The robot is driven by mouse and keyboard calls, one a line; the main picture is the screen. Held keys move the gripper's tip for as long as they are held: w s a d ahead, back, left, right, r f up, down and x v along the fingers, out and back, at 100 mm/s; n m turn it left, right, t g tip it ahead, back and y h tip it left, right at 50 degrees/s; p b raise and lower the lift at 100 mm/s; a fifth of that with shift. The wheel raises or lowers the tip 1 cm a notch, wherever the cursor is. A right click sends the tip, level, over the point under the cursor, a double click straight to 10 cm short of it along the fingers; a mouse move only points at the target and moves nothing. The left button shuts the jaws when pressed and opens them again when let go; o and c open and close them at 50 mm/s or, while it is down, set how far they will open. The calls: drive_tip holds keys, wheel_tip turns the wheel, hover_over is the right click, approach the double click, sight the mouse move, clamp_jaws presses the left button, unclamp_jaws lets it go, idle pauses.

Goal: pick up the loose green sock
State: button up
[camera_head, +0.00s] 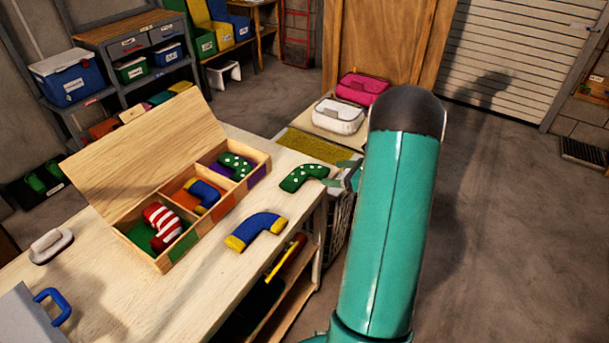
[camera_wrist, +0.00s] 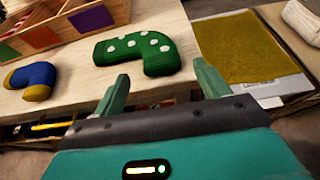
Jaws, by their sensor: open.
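The loose green sock (camera_head: 304,177) with white dots lies on the wooden table near its right edge, outside the sorting box. It also shows in the wrist view (camera_wrist: 140,50), lying flat just beyond my fingertips. My gripper (camera_head: 346,177) is at the table's edge, right of the sock, partly hidden by my arm. In the wrist view my gripper (camera_wrist: 163,85) is open and empty, its two fingers apart and pointing toward the sock. The sock appears apart from both fingers.
A blue and yellow sock (camera_head: 257,230) lies on the table nearby. A white iron-like object (camera_head: 50,245) stands left. A yellow mat (camera_head: 316,146) lies beyond the table.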

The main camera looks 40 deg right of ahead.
sight(327, 172)
drive_tip(key=x, duration=0.3)
drive_tip(key=shift+w+f, duration=0.25)
drive_tip(key=c, duration=1.1)
drive_tip(key=shift+o, duration=0.2)
drive_tip(key=shift+r, duration=0.1)
